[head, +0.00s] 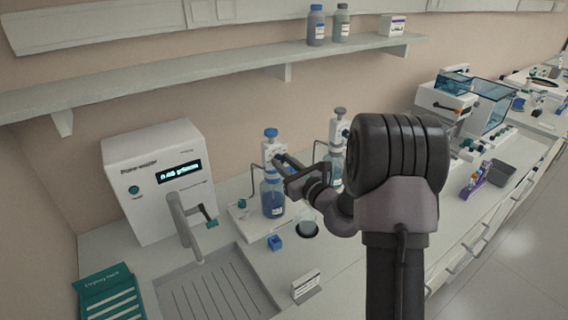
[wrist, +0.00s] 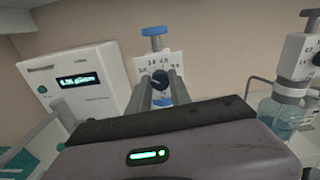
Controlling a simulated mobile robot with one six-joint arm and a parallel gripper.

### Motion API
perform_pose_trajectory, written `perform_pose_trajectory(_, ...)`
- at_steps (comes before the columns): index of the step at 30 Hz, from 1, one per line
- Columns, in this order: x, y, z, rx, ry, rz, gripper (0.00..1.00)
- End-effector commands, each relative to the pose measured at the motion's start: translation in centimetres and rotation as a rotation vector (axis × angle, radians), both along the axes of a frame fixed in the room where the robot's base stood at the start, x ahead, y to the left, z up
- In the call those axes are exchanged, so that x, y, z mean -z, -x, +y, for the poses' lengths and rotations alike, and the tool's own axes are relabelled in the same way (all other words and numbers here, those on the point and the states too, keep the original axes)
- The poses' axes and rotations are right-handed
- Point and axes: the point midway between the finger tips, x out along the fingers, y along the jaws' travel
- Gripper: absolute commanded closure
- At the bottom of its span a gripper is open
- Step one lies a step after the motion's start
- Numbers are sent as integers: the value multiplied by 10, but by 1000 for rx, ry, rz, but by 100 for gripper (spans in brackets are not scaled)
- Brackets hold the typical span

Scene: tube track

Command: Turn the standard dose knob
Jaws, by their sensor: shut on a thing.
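A bottle-top dispenser with a white head (head: 275,149), a blue top (head: 271,132) and a blue-liquid bottle (head: 272,198) stands on a white base. In the wrist view its white head (wrist: 148,63) faces me with a numbered dial, and the dark dose knob (wrist: 160,77) is at the dial's middle. My gripper (head: 281,161) reaches the head from the right. In the wrist view its two fingers (wrist: 161,82) are shut on the knob, one on each side. The fingers hide part of the dial and of the bottle. In the head view the knob is hidden.
A second dispenser with a grey top (head: 340,111) stands close on the right, partly behind my arm. A white water purifier box (head: 158,181) with a lit display and a tap (head: 186,225) over a sink stand left.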

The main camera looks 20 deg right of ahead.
Motion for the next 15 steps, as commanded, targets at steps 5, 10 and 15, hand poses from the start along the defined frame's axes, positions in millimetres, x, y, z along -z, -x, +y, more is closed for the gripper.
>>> perform_pose_trajectory(5,0,0,0,0,-11,3,100)
perform_pose_trajectory(10,-1,0,0,-1,-70,16,100)
perform_pose_trajectory(15,-3,0,0,-1,-184,38,100)
